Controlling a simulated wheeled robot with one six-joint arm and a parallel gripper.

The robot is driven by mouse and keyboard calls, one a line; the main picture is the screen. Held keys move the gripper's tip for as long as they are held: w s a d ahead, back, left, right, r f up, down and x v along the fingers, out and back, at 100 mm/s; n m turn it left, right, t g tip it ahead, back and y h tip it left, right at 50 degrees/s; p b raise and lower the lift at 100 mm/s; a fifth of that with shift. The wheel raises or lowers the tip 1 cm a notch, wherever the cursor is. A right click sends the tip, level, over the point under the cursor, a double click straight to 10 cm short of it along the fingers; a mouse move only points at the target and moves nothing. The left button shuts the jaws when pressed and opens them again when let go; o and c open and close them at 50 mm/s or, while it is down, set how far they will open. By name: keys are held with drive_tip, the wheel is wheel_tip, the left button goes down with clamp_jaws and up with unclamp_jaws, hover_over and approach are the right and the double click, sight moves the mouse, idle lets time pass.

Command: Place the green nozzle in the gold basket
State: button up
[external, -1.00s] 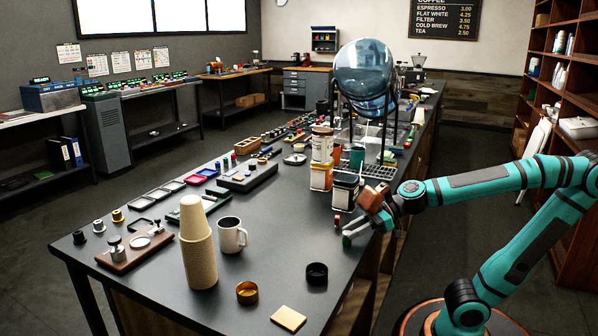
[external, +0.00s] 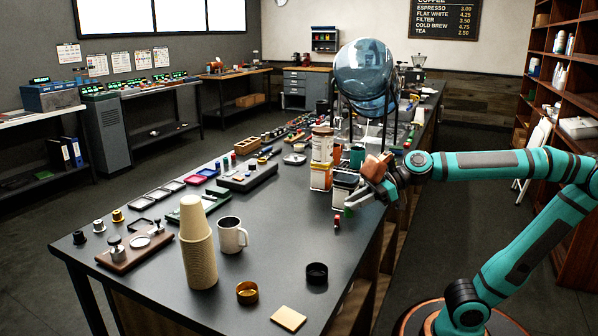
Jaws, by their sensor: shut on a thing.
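My gripper (external: 352,204) is shut on the green nozzle (external: 348,212) and holds it above the counter's right edge, in front of the dark-lidded canister. The nozzle is small and partly covered by the fingers. The gold basket (external: 247,293), a short round cup, stands on the counter near the front edge, well to the left of and nearer the camera than my gripper. Its inside looks empty.
A black basket (external: 316,273) stands right of the gold one, with a flat tan square (external: 288,318) in front. A red nozzle (external: 337,221) stands below my gripper. Canisters (external: 321,160) rise behind.

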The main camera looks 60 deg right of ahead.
drive_tip(key=shift+r, duration=0.2)
drive_tip(key=r+n+g+y, duration=0.2)
drive_tip(key=n+g+y, duration=0.2)
drive_tip(key=n+g, duration=0.6)
hover_over(253, 291)
drive_tip(key=shift+f, duration=5.65)
